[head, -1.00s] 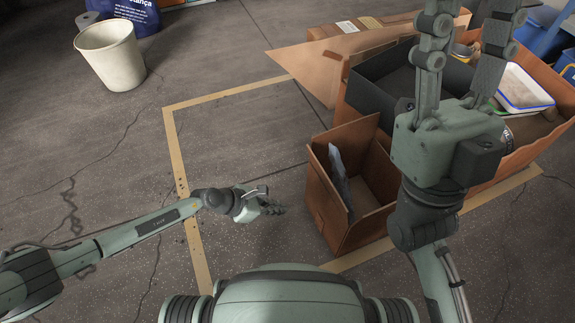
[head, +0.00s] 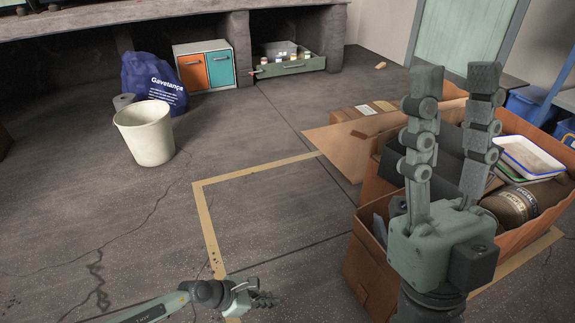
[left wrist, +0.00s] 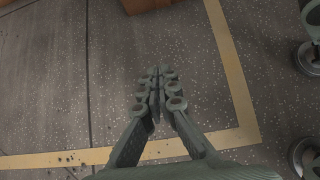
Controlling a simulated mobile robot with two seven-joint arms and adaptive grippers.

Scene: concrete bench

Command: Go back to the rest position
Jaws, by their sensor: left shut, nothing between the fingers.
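My left gripper (head: 262,299) is low at the bottom of the head view, over the floor beside the tan tape line. In the left wrist view its fingers (left wrist: 158,75) meet at the tips, shut and empty, above bare speckled floor. My right gripper (head: 454,88) is large and near on the right of the head view, pointing up. Its two fingers stand apart with nothing between them, in front of the cardboard boxes.
A cardboard box (head: 366,276) and a larger box (head: 541,194) with trays and a can stand at the right.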

